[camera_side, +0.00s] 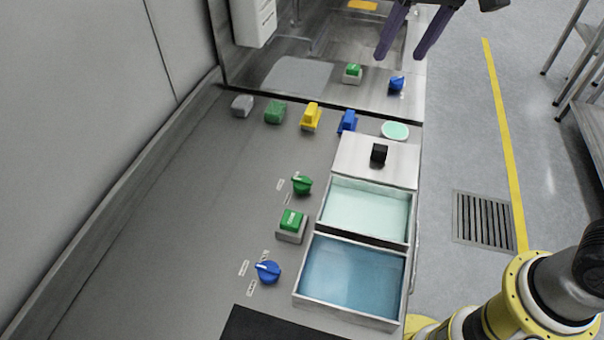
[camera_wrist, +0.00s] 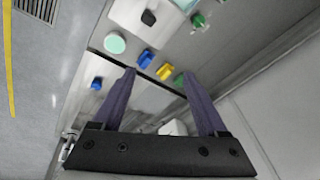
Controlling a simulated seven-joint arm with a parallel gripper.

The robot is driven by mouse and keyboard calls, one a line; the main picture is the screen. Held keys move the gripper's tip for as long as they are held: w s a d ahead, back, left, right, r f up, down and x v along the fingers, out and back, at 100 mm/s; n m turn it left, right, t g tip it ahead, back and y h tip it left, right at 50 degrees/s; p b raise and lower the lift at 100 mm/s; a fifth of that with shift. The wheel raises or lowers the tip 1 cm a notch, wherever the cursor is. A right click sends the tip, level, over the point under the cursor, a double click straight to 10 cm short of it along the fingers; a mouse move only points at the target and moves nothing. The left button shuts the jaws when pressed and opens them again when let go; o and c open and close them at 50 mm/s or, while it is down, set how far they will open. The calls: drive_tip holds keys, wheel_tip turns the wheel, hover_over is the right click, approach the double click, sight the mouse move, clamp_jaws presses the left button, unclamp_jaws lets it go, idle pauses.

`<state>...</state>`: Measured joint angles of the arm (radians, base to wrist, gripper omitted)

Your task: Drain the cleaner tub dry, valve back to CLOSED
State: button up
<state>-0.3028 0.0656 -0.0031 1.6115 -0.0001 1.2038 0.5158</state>
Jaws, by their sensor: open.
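Two tubs stand on the bench in the side view; I cannot read which is the cleaner tub. The front tub (camera_side: 340,311) holds blue liquid. The tub behind it (camera_side: 366,239) holds pale green liquid and is partly open. A blue valve knob (camera_side: 268,271) sits left of the blue tub and a green valve knob (camera_side: 302,185) left of the pale tub. Their labels are too small to read. My gripper (camera_side: 401,53) is open and empty, high at the back over the machine, away from both tubs and valves. It also shows in the wrist view (camera_wrist: 158,74).
A steel lid with a black knob (camera_side: 379,152) lies behind the pale tub. A green button box (camera_side: 291,225) stands between the valves. Grey, green, yellow (camera_side: 311,117) and blue blocks line the back, beside a round pale green disc (camera_side: 395,131). The left bench is clear.

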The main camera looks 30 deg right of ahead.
drive_tip(key=w+a+f+n+g, duration=0.1)
drive_tip(key=w+a+f+g, duration=0.1)
drive_tip(key=w+a+f, duration=0.55)
drive_tip(key=n, duration=0.1)
approach(302, 182)
drive_tip(key=shift+g+h, duration=0.4)
drive_tip(key=f, duration=0.8)
drive_tip(key=shift+w+a+f, duration=0.3)
drive_tip(key=shift+w+f, duration=0.05)
clamp_jaws()
